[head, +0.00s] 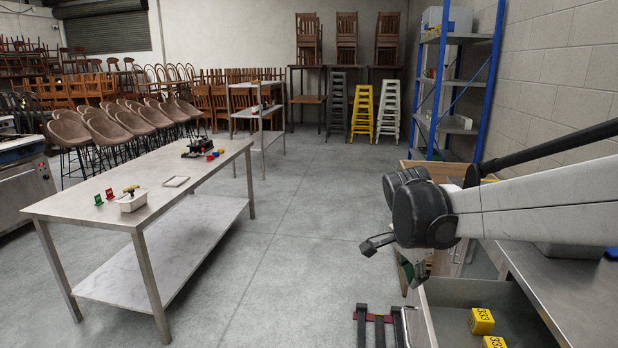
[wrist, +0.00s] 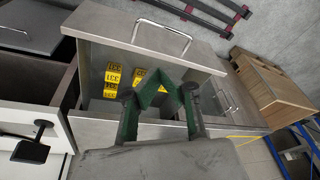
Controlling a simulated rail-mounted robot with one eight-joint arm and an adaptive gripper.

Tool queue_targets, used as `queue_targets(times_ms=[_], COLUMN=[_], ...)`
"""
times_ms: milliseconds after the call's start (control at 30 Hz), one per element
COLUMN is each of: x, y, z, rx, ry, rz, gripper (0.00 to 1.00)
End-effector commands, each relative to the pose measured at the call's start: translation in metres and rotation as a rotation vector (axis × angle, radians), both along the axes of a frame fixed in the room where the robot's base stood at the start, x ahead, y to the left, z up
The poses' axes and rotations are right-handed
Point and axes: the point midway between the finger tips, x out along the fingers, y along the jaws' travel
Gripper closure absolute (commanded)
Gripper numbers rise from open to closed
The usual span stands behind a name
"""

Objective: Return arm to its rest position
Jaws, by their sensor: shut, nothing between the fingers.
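My gripper (head: 416,272) hangs at the end of my arm on the right in the head view, above the back part of an open grey drawer (head: 430,325). In the wrist view my gripper (wrist: 157,82) shows green fingers that come together at the tips, with nothing between them. Behind the fingers is the open drawer (wrist: 150,52), with several yellow blocks (wrist: 112,74) marked 333 inside. Two yellow blocks (head: 482,320) also show in the head view. The gripper appears apart from the drawer and blocks.
A steel table (head: 190,165) with a white tub (head: 132,201) and small coloured items stands left. A black and red rack (head: 378,322) lies on the floor by the drawer. A wooden cabinet (wrist: 270,85) and blue shelving (head: 470,75) stand beyond. The middle floor is clear.

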Motion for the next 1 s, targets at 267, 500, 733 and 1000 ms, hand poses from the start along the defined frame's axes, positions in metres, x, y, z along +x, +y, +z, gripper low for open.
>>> queue_targets(times_ms=[267,500,733,1000], x=[-0.061,-0.111,-0.157,-0.200], y=[0.007,0.014,0.022,0.029], z=[0.029,0.040,0.039,0.028], rx=[0.001,-0.031,-0.091,-0.194], ry=[-0.056,-0.118,-0.183,-0.254], rz=[0.315,0.580,0.821,1.063], gripper=[1.00,1.00,1.00,1.00])
